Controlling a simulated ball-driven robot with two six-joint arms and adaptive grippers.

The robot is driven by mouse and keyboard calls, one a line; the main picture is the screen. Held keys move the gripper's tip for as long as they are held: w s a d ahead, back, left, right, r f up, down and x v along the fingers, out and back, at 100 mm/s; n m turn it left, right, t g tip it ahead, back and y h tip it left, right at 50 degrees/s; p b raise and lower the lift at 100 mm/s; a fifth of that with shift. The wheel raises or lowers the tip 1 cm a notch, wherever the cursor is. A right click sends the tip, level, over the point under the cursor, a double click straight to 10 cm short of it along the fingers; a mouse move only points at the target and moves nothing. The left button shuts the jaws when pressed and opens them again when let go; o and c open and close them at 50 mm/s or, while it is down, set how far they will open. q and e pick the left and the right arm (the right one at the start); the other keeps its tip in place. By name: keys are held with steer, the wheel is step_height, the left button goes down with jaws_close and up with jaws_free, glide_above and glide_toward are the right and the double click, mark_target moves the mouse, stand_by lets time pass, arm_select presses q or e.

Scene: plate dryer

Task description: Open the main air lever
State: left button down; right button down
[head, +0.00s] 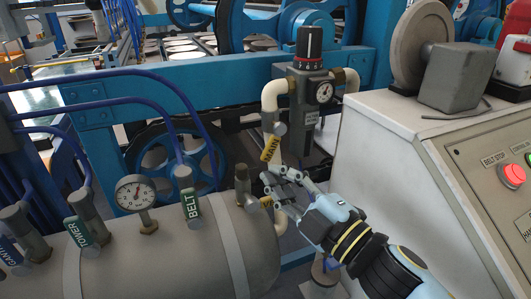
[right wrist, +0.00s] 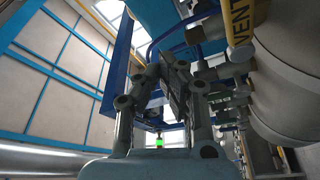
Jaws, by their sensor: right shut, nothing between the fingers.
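The main air lever (head: 271,149) is a yellow handle marked MAIN, on the pale pipe (head: 272,103) below the regulator and gauge. My right gripper (head: 273,181) is shut and empty just below the lever, near the end of the grey tank. I cannot tell whether its fingertips touch the lever or pipe. In the right wrist view the fingers (right wrist: 166,78) point up the picture with nothing held. My left gripper is in neither view.
The grey tank (head: 150,262) carries a gauge (head: 135,194) and the BELT (head: 191,204) and TOWER (head: 80,232) valves. A control cabinet (head: 395,165) stands close on the right.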

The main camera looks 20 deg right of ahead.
mark_target(273, 142)
steer(key=p+x, duration=0.1)
steer(key=x, duration=0.9)
steer(key=d, duration=0.1)
steer(key=d+f, duration=0.1)
steer(key=d, duration=0.1)
steer(key=shift+d+f+b, duration=0.2)
steer(key=shift+f+b, duration=0.15)
steer(key=shift+f, duration=0.05)
